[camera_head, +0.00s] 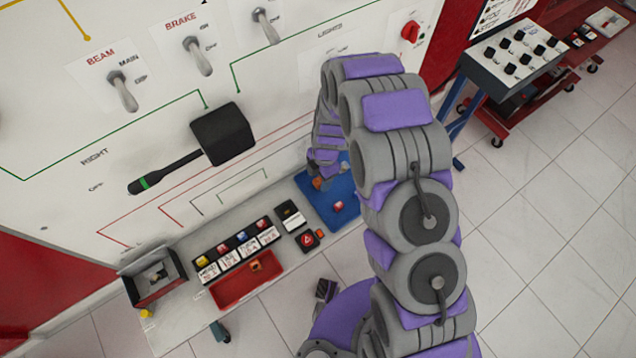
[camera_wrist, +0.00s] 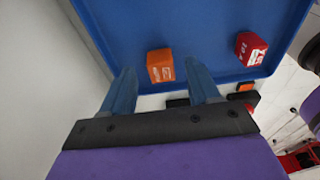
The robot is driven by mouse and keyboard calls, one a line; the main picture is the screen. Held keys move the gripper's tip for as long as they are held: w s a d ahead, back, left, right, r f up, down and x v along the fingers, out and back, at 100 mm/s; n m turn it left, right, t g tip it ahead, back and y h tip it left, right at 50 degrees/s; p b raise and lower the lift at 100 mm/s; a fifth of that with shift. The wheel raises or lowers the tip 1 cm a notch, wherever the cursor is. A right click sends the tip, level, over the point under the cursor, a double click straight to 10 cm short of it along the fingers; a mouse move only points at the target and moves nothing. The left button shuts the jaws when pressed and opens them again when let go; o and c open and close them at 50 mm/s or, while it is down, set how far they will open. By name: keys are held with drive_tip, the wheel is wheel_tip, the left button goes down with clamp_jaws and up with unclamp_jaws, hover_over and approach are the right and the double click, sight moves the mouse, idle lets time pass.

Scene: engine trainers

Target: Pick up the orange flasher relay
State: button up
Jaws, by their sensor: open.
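The orange flasher relay (camera_wrist: 160,65) is a small orange block with a white label. It sits on the blue tray (camera_wrist: 110,20). In the wrist view my gripper (camera_wrist: 160,78) is open, its two fingers pointing toward the relay. The relay shows between and just beyond the fingertips, and nothing is held. In the head view my gripper (camera_head: 323,178) is over the back of the blue tray (camera_head: 348,213), close to the panel, and partly hides the orange relay. I cannot tell its exact height above the tray.
A red block (camera_wrist: 251,48) with white print lies on the tray to the relay's right. The white panel wall (camera_wrist: 40,75) is close on the left. A red bin (camera_head: 246,282), labelled compartments and a black box (camera_head: 153,275) stand along the bench.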

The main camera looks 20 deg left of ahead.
drive_tip(key=shift+f, duration=0.45)
drive_tip(key=c, duration=1.1)
drive_tip(key=shift+r, duration=0.15)
